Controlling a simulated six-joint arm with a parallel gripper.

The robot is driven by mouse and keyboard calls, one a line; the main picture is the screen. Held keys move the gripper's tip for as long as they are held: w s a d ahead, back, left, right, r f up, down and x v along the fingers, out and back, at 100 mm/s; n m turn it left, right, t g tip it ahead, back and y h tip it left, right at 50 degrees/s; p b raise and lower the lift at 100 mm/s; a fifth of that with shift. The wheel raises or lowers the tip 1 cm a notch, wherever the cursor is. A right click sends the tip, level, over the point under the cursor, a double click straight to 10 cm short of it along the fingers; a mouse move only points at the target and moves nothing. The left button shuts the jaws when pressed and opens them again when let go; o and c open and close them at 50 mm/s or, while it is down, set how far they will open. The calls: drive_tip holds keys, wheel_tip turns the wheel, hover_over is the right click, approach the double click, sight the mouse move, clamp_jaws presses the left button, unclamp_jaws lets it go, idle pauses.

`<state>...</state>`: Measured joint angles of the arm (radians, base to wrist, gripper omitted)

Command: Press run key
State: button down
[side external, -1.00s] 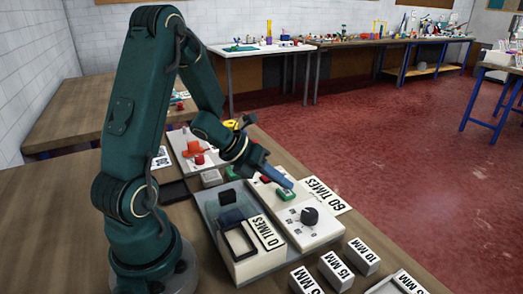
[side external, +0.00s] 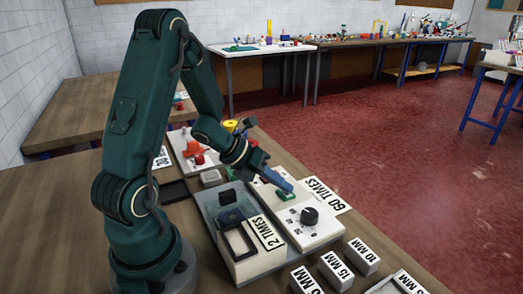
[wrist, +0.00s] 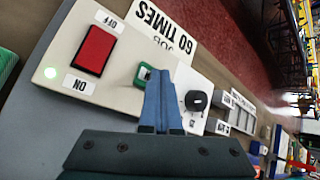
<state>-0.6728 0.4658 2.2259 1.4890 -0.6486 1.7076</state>
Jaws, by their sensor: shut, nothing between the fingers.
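A black knob (side external: 310,216) stands on the panel.
A plate reading 2 TIMES (side external: 266,233) lies on the grey machine beside the panel. A 60 TIMES card (side external: 323,196) lies behind the panel. Blocks marked in MM (side external: 336,270) stand at the front right. A tray with red pieces (side external: 185,139) is farther back.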

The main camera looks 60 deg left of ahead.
sight(281, 194)
drive_tip(key=shift+r, duration=0.85)
drive_tip(key=shift+r, duration=2.5)
